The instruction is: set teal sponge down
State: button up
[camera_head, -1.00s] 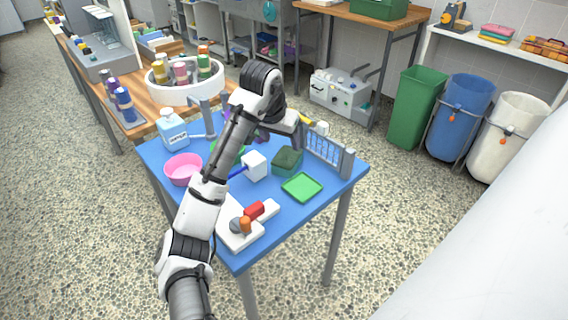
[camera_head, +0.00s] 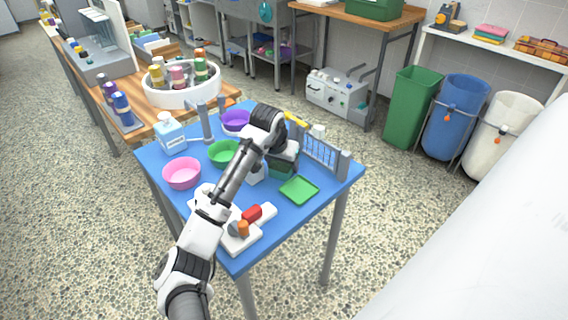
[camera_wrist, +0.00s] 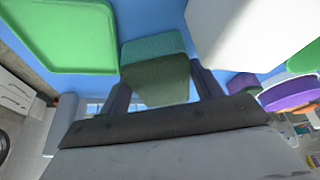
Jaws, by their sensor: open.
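The teal sponge (camera_head: 280,170), with a dark green face, is on the blue table between a white block and a green tray, partly hidden by my arm in the head view. In the wrist view the sponge (camera_wrist: 155,72) shows a teal part and a darker part, between the fingers of my gripper (camera_wrist: 163,80). The fingers are open, one on each side of it; I cannot tell whether they touch it. In the head view my gripper (camera_head: 284,157) is low over the sponge, its fingertips mostly hidden.
The green tray (camera_head: 299,189) lies just in front of the sponge. The white block (camera_head: 256,175) is close on the left and a grey rack (camera_head: 322,152) on the right. Pink (camera_head: 181,174), green (camera_head: 222,153) and purple (camera_head: 235,122) bowls stand left and behind. A white board (camera_head: 240,240) lies in front.

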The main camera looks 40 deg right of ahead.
jog(key=shift+c, duration=0.5)
jog(key=c, duration=0.6)
jog(key=shift+r, duration=0.1)
